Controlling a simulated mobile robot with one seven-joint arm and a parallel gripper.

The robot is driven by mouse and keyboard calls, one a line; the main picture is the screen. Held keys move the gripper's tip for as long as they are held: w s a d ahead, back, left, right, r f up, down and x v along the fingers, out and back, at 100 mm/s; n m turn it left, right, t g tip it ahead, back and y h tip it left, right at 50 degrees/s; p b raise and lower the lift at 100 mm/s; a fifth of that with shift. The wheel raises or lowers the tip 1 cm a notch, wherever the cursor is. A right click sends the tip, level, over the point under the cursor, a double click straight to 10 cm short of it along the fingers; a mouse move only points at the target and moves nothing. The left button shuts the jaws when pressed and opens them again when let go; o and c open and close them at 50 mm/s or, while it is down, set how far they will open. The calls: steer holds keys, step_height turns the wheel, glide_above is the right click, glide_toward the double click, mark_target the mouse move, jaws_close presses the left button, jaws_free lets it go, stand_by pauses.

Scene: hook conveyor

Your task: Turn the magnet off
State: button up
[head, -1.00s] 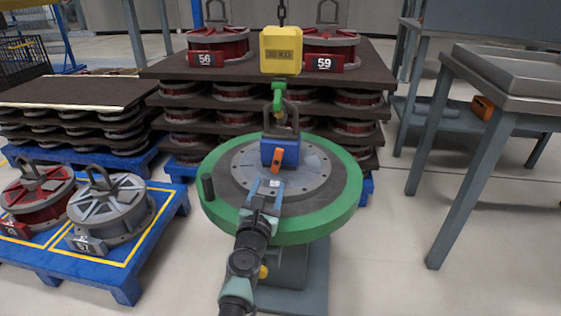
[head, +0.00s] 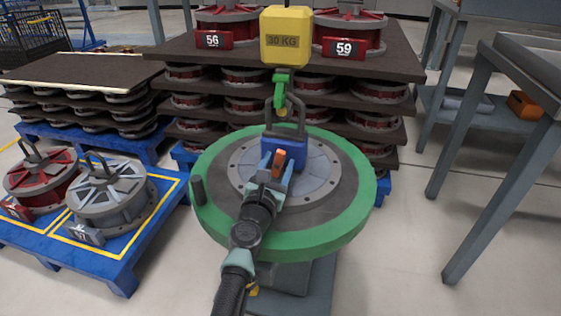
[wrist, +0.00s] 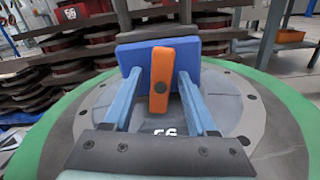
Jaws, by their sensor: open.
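The magnet is a blue block (head: 297,152) with a grey handle (head: 286,115), standing on a round grey plate inside a green-rimmed turntable (head: 345,220). Its orange lever (head: 278,163) is on the side facing me. In the wrist view the lever (wrist: 161,80) stands nearly upright against the blue face (wrist: 130,57). My gripper (head: 272,178) is at the magnet's front. In the wrist view its two blue fingers (wrist: 158,88) are open, one on each side of the lever, with gaps visible. A green hook (head: 281,90) under a yellow 30 KG block (head: 287,37) hangs at the handle.
A stack of dark boards with red parts (head: 210,75) stands behind the turntable. A blue pallet (head: 120,265) with a red part and a grey part is at left. A grey table (head: 500,130) stands at right. Open floor lies between the table and the turntable.

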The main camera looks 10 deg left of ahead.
jaws_close()
steer(key=shift+n, duration=1.3)
jaws_free()
steer(key=shift+p, duration=0.3)
